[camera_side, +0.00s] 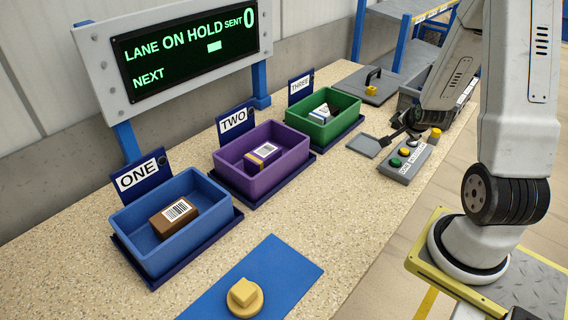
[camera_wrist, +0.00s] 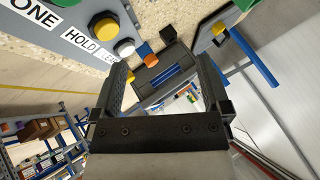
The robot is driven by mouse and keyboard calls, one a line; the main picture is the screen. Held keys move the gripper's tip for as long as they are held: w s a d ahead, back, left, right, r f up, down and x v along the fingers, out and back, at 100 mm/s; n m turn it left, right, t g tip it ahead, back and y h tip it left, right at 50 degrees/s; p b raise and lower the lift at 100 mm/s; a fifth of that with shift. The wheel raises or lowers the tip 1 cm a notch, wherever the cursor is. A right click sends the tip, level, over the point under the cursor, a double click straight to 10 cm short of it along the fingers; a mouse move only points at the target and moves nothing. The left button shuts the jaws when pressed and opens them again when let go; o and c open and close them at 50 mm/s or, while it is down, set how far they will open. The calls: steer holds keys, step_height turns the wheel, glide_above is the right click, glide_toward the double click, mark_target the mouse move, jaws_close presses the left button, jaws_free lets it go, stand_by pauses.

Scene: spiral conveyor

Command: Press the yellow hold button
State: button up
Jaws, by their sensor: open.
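The yellow hold button (camera_wrist: 105,26) is a round cap on the grey button panel (camera_side: 398,172), with a "HOLD" label beside it in the wrist view. It also shows on the panel in the side view (camera_side: 404,152), between a green button (camera_side: 396,162) and a white one. In the wrist view the white button (camera_wrist: 123,47) is closer to my left finger. My gripper (camera_wrist: 165,62) is open, with nothing visible between the fingers. In the side view my dark gripper (camera_side: 402,133) is close to the panel's far end; contact cannot be told.
The display (camera_side: 185,50) reads "LANE ON HOLD", "SENT 0" and "NEXT". Blue (camera_side: 150,245), purple (camera_side: 235,175) and green (camera_side: 315,133) bins each hold a parcel. A blue mat (camera_side: 215,305) carries a yellow knob-like piece (camera_side: 244,296). A grey plate (camera_side: 366,146) lies beside my gripper.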

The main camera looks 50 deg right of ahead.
steer(key=w+a+f+y, duration=0.1)
steer(key=w+a+y, duration=0.1)
steer(key=w+a, duration=0.4)
steer(key=w+a+y, duration=0.2)
steer(key=w+a, duration=0.1)
steer(key=a, duration=0.5)
steer(key=n+g+y, duration=0.2)
steer(key=g+y, duration=0.3)
steer(key=y, duration=0.3)
glide_toward(244, 288)
steer(key=x, duration=0.3)
steer(key=shift+a+f+h, duration=0.15)
steer(key=shift+a+f, duration=0.1)
steer(key=shift+f, duration=0.25)
steer(key=shift+a+f+h, duration=0.15)
steer(key=shift+a+f, duration=0.15)
steer(key=shift+f, duration=0.15)
steer(key=shift+w+f, duration=0.1)
steer(key=shift+x, duration=2.55)
jaws_close()
